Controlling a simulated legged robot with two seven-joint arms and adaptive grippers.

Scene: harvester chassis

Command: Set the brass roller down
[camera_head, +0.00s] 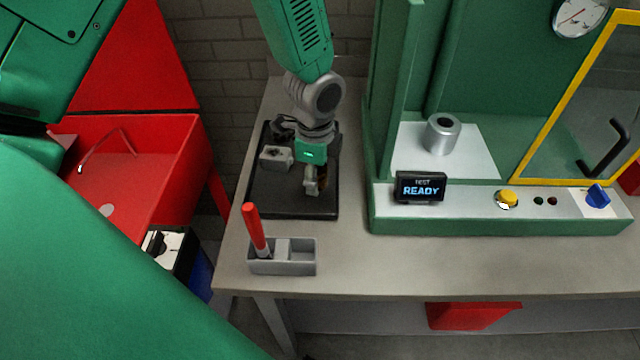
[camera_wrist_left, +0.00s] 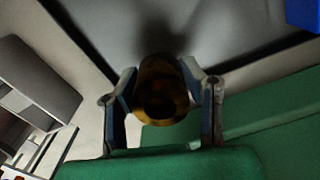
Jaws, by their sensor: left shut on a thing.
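My left gripper (camera_head: 315,188) points down over the dark tray (camera_head: 265,200) on the bench. It is shut on the brass roller (camera_head: 323,184), which is mostly hidden by the fingers in the head view. In the left wrist view the brass roller (camera_wrist_left: 160,88) sits between the two fingers of the left gripper (camera_wrist_left: 162,100), its dark round bore facing the camera. A grey surface with a shadow lies behind it. I cannot tell whether the roller touches the tray. My right gripper is not in view.
A grey block (camera_head: 275,157) is on the tray, left of the gripper. A grey holder (camera_head: 298,264) with a red-handled tool (camera_head: 255,228) stands in front. At right, the green test station holds a steel cylinder (camera_head: 442,134) and a READY display (camera_head: 420,188). A red bin (camera_head: 165,165) is left.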

